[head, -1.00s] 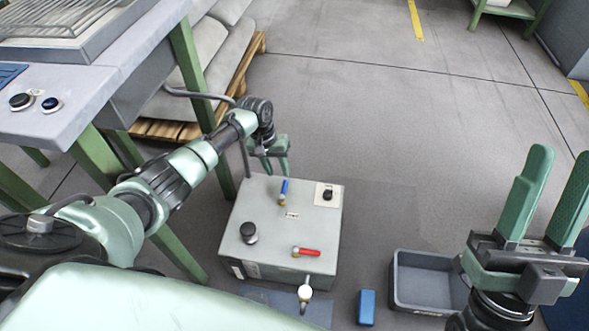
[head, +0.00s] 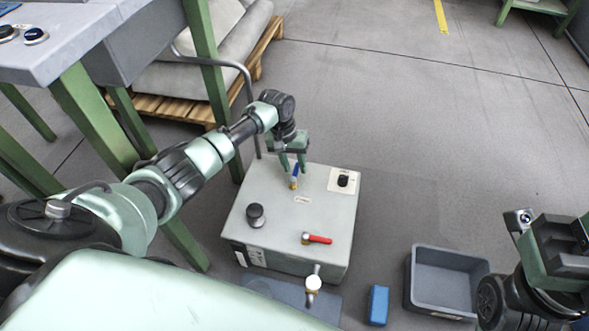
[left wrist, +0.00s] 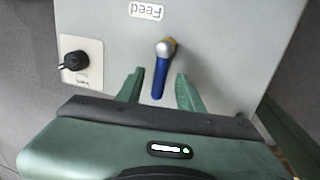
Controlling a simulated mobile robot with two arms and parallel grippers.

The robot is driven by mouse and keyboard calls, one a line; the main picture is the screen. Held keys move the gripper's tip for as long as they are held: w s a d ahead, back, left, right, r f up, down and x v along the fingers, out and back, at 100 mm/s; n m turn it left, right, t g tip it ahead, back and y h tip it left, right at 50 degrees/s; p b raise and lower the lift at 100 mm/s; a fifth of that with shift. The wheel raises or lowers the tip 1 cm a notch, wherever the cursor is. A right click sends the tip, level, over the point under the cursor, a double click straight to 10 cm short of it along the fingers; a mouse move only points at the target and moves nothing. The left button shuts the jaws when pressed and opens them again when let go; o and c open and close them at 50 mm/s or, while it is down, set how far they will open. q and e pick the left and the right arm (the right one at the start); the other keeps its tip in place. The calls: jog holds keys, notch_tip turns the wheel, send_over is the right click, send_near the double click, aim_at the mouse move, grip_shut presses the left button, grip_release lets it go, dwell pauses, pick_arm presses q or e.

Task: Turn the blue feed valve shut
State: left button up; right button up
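The blue feed valve lever (head: 295,172) is on top of a light grey box (head: 275,210). In the left wrist view the lever (left wrist: 161,75) points from its brass pivot toward my gripper, beside a "Feed" label (left wrist: 146,11). My left gripper (head: 293,166) is over the box's far edge. Its green fingers in the left wrist view (left wrist: 159,82) are open, one on each side of the lever, with gaps showing. My right gripper (head: 553,252) is at the lower right, away from the box; its fingers cannot be made out.
The box top also has a red lever (head: 318,239), a black knob (head: 255,215) and a black switch (head: 343,180). A grey bin (head: 412,280) and a blue block (head: 377,305) are on the floor to the right. A green-legged table (head: 95,120) stands at left.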

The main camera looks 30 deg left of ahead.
dwell(0.3)
pick_arm(q)
jog(key=shift+f, duration=0.1)
grip_shut()
dwell(1.2)
